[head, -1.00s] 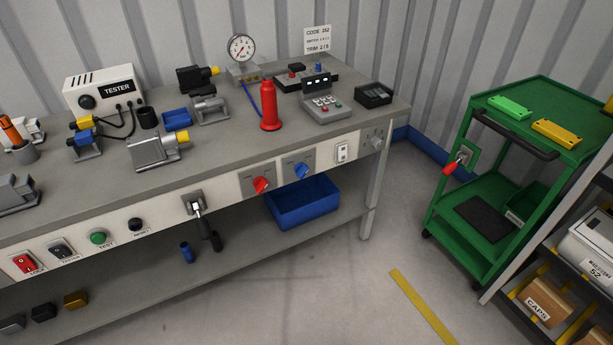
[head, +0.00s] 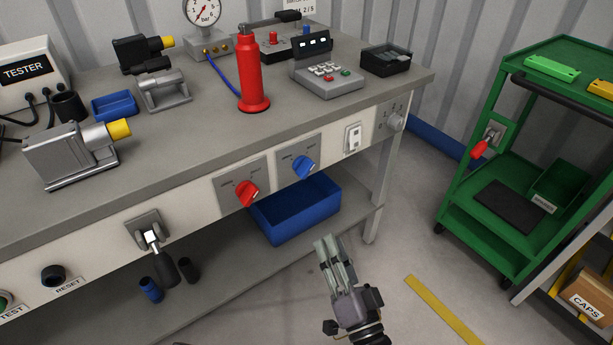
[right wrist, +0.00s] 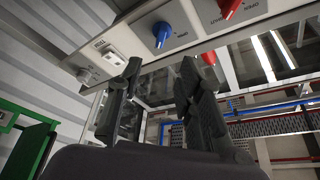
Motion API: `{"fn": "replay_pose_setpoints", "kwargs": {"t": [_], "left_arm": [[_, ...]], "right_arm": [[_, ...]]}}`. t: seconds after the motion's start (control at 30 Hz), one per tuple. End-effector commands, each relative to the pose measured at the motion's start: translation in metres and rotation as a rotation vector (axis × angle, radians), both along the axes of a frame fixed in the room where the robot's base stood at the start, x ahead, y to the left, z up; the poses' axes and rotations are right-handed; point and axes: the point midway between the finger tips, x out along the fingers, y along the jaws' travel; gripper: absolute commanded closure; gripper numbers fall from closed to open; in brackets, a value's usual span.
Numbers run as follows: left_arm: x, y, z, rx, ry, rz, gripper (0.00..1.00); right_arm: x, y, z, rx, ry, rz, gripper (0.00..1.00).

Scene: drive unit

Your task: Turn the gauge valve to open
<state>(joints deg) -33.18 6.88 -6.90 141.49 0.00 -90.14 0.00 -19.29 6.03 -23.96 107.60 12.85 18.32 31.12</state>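A round pressure gauge (head: 203,12) stands on a grey block at the back of the bench, with a blue hose running to a red cylinder (head: 252,75). On the bench's front panel are a red knob (head: 247,192) and a blue knob (head: 303,167) on grey plates. Their labels are too small to read in the head view, so I cannot tell which is the gauge valve. My right gripper (head: 330,246) is in front of and below the panel, apart from both knobs. In the right wrist view its fingers (right wrist: 161,64) are spread and empty, below the blue knob (right wrist: 162,34). My left gripper is out of view.
A black-handled lever (head: 152,240), a white switch (head: 353,138) and a grey dial (head: 394,122) also sit on the front panel. A blue bin (head: 300,220) stands on the lower shelf. A green cart (head: 455,210) stands right.

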Motion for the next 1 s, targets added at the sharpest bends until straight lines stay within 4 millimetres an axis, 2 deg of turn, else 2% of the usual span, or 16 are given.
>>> {"fn": "replay_pose_setpoints", "kwargs": {"t": [0.17,0.53,0.8,1.0], "left_arm": [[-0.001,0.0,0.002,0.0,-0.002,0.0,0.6],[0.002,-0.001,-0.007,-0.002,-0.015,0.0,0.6],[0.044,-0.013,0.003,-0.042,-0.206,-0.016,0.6],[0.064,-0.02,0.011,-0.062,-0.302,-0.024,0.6]], "right_arm": [[0.011,0.004,0.008,0.011,-0.012,0.0,0.67],[0.081,0.029,0.028,0.01,-0.011,0.001,0.67],[0.131,0.047,0.042,0.008,-0.01,0.0,0.67],[0.152,0.054,0.048,0.007,-0.006,0.001,0.67]]}}
